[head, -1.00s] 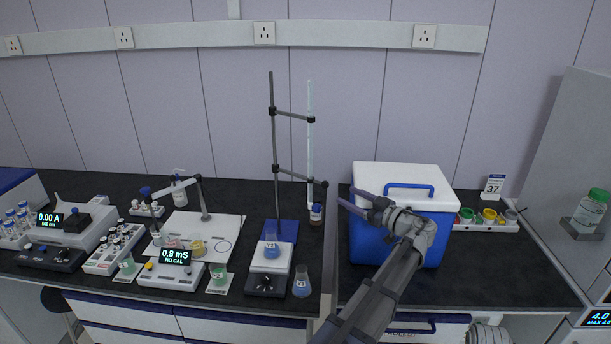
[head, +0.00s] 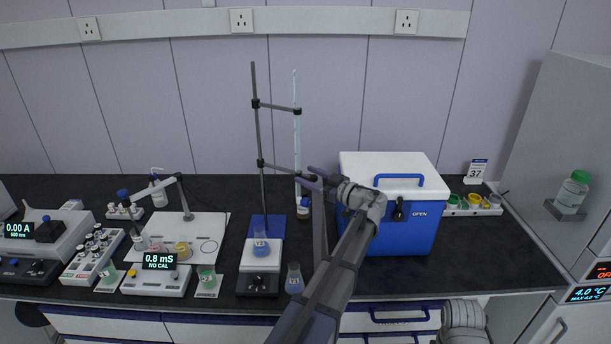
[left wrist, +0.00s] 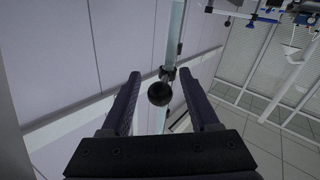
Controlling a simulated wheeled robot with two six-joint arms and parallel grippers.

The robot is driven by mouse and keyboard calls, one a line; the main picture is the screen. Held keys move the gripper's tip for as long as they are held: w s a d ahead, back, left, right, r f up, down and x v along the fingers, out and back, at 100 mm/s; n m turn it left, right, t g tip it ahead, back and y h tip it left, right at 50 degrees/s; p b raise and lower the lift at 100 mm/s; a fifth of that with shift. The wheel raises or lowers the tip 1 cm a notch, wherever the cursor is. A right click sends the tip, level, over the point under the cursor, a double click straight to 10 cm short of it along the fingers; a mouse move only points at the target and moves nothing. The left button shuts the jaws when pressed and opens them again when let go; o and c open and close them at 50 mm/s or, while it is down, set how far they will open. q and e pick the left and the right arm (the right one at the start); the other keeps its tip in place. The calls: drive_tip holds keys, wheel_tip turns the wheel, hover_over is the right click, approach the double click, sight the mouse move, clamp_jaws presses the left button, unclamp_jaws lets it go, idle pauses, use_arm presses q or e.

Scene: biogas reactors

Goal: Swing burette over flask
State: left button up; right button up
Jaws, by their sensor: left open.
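The burette (head: 297,130) is a clear upright tube, held by two clamp arms on a dark stand rod (head: 257,120) with a blue base. My left gripper (head: 312,178) is open at the lower clamp's outer end. In the left wrist view, a round black knob (left wrist: 160,94) appears between the fingers of my left gripper (left wrist: 161,88), with the burette (left wrist: 176,35) behind it. I cannot tell whether the fingers touch the knob.
A blue cooler (head: 420,235) with a white lid stands just right of the gripper. A white meter board (head: 205,228) lies to the left.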

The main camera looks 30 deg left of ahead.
use_arm(q)
drive_tip(key=shift+w+a, duration=0.1)
drive_tip(key=shift+a, duration=0.65)
drive_tip(key=shift+c, duration=0.3)
drive_tip(key=c, duration=0.9)
clamp_jaws()
drive_tip(key=shift+w+r, duration=0.1)
drive_tip(key=shift+w, duration=0.05)
